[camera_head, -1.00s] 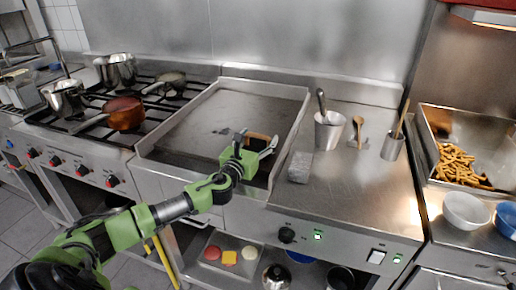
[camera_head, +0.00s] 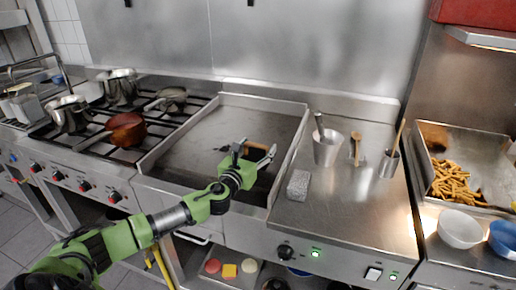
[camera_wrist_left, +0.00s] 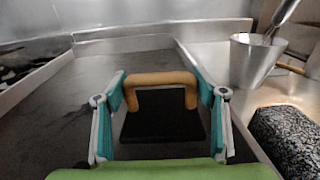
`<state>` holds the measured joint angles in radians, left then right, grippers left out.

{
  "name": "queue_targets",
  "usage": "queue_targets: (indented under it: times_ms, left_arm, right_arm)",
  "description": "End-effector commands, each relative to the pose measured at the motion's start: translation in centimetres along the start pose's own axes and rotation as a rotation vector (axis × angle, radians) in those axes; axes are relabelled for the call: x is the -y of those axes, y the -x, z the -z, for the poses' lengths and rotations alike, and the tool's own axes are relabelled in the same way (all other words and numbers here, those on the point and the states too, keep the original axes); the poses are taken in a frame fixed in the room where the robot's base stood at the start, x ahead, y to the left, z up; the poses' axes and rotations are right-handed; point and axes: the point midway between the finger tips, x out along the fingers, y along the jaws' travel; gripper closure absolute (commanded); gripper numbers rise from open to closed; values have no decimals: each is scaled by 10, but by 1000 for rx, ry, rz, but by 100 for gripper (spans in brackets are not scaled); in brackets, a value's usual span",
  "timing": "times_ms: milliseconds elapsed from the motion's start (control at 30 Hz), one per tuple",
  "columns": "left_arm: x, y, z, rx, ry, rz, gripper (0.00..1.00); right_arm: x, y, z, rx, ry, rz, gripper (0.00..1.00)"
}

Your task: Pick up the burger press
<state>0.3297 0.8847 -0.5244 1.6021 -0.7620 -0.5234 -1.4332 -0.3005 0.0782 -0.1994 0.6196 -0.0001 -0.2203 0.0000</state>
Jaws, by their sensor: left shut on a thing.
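The burger press has a brown wooden handle (camera_wrist_left: 160,78) and a black square plate (camera_wrist_left: 160,124), seen in the left wrist view. In the head view only part of the brown handle (camera_head: 256,148) shows behind my gripper. My left gripper (camera_head: 255,157) is over the griddle (camera_head: 210,128), near its front right. Its two fingers (camera_wrist_left: 161,92) are shut on the handle, one at each end. Whether the plate touches the griddle or hangs just above it, I cannot tell. My right gripper is not in view.
A grey rough block (camera_head: 298,185) lies right of the griddle, with a metal pot (camera_head: 326,148) and a utensil cup (camera_head: 390,163) behind it. Pans, including a copper one (camera_head: 125,130), stand on the stove at left. The griddle's raised rim (camera_head: 290,150) borders the press.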

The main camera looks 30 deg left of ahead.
Motion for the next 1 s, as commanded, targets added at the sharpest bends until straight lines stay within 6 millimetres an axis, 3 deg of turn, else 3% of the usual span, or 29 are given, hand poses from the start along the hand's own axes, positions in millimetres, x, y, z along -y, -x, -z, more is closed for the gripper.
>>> queue_targets:
  times_ms: [33,267,300,533,1000]
  left_arm:
    - [-11,3,-22,7,-9,-7,85]
    - [-46,23,-72,7,-12,-7,85]
    - [-58,29,-65,4,-15,-7,85]
    - [-96,51,-83,6,-12,-6,85]
    - [-119,64,-98,9,-7,-5,85]
  right_arm:
    - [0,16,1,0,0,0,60]
    - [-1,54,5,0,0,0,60]
    - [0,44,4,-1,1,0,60]
    - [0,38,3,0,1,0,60]
    - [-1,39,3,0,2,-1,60]
